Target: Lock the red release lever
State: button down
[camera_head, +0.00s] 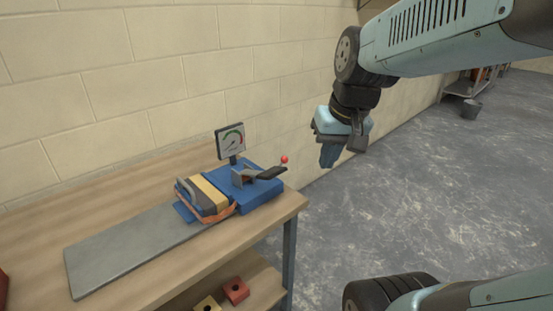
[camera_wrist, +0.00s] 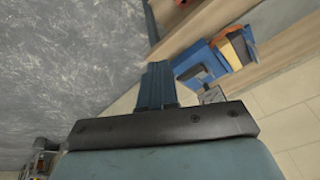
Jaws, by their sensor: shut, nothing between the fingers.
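The lever (camera_head: 268,173) is a dark arm with a red ball (camera_head: 284,160) at its tip, on a blue base block (camera_head: 258,194) at the right end of the workbench. The ball sticks out up and to the right. The blue block also shows in the wrist view (camera_wrist: 200,60), with a dark part on it; I cannot make out the red ball there. My gripper (camera_head: 328,157) is shut and empty. It hangs in the air to the right of the lever, apart from it, pointing down. Its blue fingers show in the wrist view (camera_wrist: 157,85).
A gauge (camera_head: 230,141) stands behind the block. A striped pack (camera_head: 208,193) with an orange strap sits left of it, by a grey plate (camera_head: 130,248) on the wooden bench (camera_head: 165,280). Red (camera_head: 236,290) and yellow blocks lie on the lower shelf. A brick wall is behind; open floor lies right.

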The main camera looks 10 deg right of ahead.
jog(key=w+f+m+g+y, duration=0.3)
jog(key=w+f+m+y, duration=0.4)
jog(key=w+f+y, duration=0.8)
jog(key=w+d+f+m+t+h, duration=0.1)
jog(key=w+d+f+m+t, duration=0.4)
jog(key=d+f+m+t, duration=0.1)
jog(key=w+d+f+m+t+h, duration=0.1)
jog(key=w+d+f+m+t, duration=0.5)
jog(key=f+m+t, duration=0.2)
notch_tip(320, 180, down, 3)
jog(key=shift+w+d+r+t+h, duration=0.15)
jog(key=shift+t+h, duration=0.15)
jog(key=shift+t, duration=0.8)
jog(key=s+r+x, duration=0.1)
jog(key=r+x, duration=0.1)
jog(key=x, duration=1)
jog(key=shift+a+r, duration=0.3)
jog(key=shift+a, duration=0.25)
jog(key=shift+w+d, duration=0.15)
